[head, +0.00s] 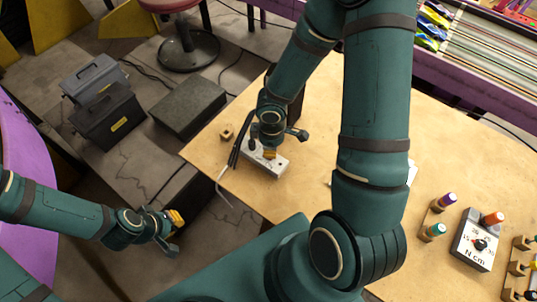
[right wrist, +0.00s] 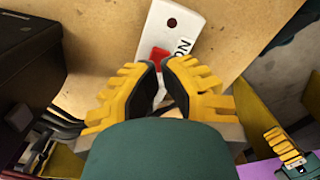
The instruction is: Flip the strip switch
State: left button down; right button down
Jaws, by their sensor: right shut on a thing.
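The white power strip (head: 279,168) lies on the wooden table near its left corner. In the right wrist view the strip (right wrist: 178,22) shows a dark round spot, upside-down lettering and a red switch (right wrist: 158,58). My right gripper (head: 269,152) reaches down onto the strip. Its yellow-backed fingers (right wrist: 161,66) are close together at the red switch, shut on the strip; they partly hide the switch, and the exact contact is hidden. My left gripper (head: 174,218) hangs left of the table, away from the strip; its jaw opening is unclear.
Black cables (head: 236,152) run off the table edge beside the strip. A small wooden block (head: 227,132) lies nearby. A torque tester (head: 478,240) and coloured-handled drivers (head: 439,203) stand at the right. Dark boxes (head: 105,115) sit on the floor. My right arm hides the middle table.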

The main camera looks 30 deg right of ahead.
jog(key=shift+f+b, duration=1.75)
jog(key=shift+b, duration=0.1)
dwell(1.3)
jog(key=shift+r, duration=0.15)
jog(key=shift+r+p, duration=2.95)
jog(key=shift+r, duration=0.5)
jog(key=shift+f, duration=0.1)
jog(key=s+a+f+m+y, duration=0.1)
jog(key=a, duration=0.2)
jog(key=a+f+m+y, duration=0.1)
jog(key=a+m, duration=0.1)
jog(key=a, duration=0.1)
jog(key=s+a+f+m+y, duration=0.1)
jog(key=a+m, duration=0.1)
jog(key=a, duration=0.2)
jog(key=shift+s+a+f+y, duration=0.1)
jog(key=shift+s+f+y, duration=0.05)
jog(key=shift+s+y, duration=0.25)
jog(key=a+m, duration=0.1)
jog(key=m, duration=0.1)
jog(key=a+f+m+t, duration=0.1)
jog(key=a+f+m, duration=0.1)
jog(key=m, duration=0.1)
jog(key=shift+s+a+f+m+y, duration=0.2)
jog(key=shift+s+a+m+y, duration=0.1)
jog(key=shift+a, duration=0.05)
jog(key=shift+s+f+m+t, duration=0.1)
jog(key=shift+f+m+t, duration=0.35)
jog(key=shift+m, duration=0.45)
